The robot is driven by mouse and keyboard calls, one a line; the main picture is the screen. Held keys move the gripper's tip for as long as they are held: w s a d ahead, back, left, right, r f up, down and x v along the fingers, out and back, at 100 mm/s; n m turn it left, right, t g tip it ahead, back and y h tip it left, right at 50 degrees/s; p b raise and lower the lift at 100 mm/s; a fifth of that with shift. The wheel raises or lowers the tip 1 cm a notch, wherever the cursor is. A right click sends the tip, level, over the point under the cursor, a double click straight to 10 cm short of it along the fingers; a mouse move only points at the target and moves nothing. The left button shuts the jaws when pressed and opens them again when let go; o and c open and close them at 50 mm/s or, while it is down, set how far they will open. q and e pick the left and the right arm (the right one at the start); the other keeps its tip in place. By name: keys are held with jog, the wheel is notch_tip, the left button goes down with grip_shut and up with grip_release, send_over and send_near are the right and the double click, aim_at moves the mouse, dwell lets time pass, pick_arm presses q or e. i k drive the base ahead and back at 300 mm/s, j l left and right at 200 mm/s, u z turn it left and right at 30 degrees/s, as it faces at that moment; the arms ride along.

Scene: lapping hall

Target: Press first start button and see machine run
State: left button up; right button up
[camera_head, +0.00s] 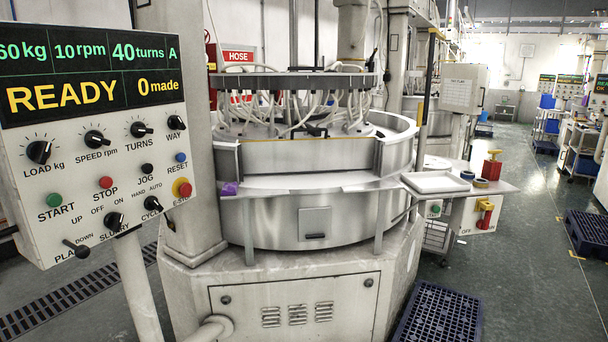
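The control panel (95,150) stands close at the left on a pale post. Its display (85,75) reads 60 kg, 10 rpm, 40 turns, A, READY and 0 made. The green START button (54,200) is at the panel's lower left, with the red STOP button (105,182) to its right. The lapping machine (310,190) fills the middle, with a round steel tub and an upper head with several pale hoses. Any motion of it cannot be told from one frame.
A side shelf (487,187) with a white tray (435,182) juts out right of the machine. A dark blue pallet (437,314) lies on the floor at the front right, another (588,232) farther right. The aisle floor (530,270) between them is clear.

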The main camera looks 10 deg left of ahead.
aim_at(53, 200)
jog(key=k+j+u, duration=0.1)
jog(key=u, duration=1.65)
